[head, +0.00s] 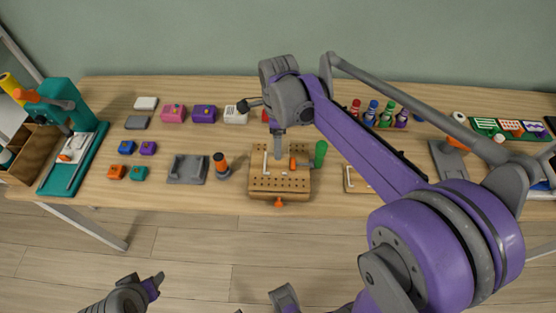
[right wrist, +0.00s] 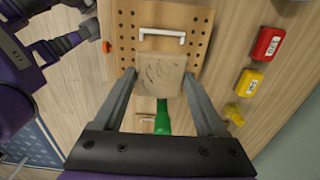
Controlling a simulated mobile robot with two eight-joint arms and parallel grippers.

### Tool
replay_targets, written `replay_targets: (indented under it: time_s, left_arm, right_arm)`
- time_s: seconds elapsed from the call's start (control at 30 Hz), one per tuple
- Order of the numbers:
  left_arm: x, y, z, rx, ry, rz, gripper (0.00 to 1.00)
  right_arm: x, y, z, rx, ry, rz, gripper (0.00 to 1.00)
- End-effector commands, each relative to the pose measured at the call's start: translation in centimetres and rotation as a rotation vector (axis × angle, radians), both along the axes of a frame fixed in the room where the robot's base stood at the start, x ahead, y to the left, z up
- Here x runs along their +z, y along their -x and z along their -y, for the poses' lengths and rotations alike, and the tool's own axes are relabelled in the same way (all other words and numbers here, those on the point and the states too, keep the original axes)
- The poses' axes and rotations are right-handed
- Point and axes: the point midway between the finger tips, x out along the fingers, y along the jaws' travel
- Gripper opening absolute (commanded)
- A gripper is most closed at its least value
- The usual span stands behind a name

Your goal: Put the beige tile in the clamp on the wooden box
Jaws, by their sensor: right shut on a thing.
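The beige tile (right wrist: 160,74) is between the fingers of my right gripper (right wrist: 158,85), which is shut on it. In the right wrist view it has dark line markings and sits over the holed top of the wooden box (right wrist: 190,60); whether it touches the box is unclear. In the head view the right gripper (head: 278,152) points down over the wooden box (head: 262,183), and I cannot make out the tile. A white bar (right wrist: 162,34) and green handle (right wrist: 163,115) on the box likely belong to clamps. My left gripper (head: 145,284) is open and empty, off the table's front edge.
A grey fixture (head: 187,170) and an orange-and-black tool (head: 221,165) stand left of the box. Several coloured blocks (head: 173,113) lie further left, near a teal press (head: 62,98). Coloured bottles (head: 371,112) stand behind my right arm. The wood table front left of centre is clear.

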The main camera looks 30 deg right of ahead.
Motion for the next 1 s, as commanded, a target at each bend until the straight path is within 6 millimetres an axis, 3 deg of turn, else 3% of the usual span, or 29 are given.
replay_targets:
  time_s: [0.1, 0.5, 0.97, 1.0]
  left_arm:
    - [-0.3, 0.1, 0.0, 0.0, 0.0, -0.001, 0.5]
    - [-0.8, 0.1, 0.0, 0.0, 0.0, -0.003, 0.5]
    - [-1.2, 0.2, 0.0, 0.0, 0.0, -0.004, 0.5]
    - [-1.1, 0.2, 0.0, 0.0, 0.0, -0.004, 0.5]
  right_arm:
    - [-2.4, -0.1, 0.0, 0.002, 0.0, 0.0, 0.19]
    - [-7.2, -0.1, 0.0, 0.004, 0.0, 0.0, 0.19]
    - [-8.2, -0.1, 0.0, 0.004, 0.0, 0.0, 0.19]
    - [-8.1, -0.1, 0.0, 0.004, 0.0, 0.0, 0.79]
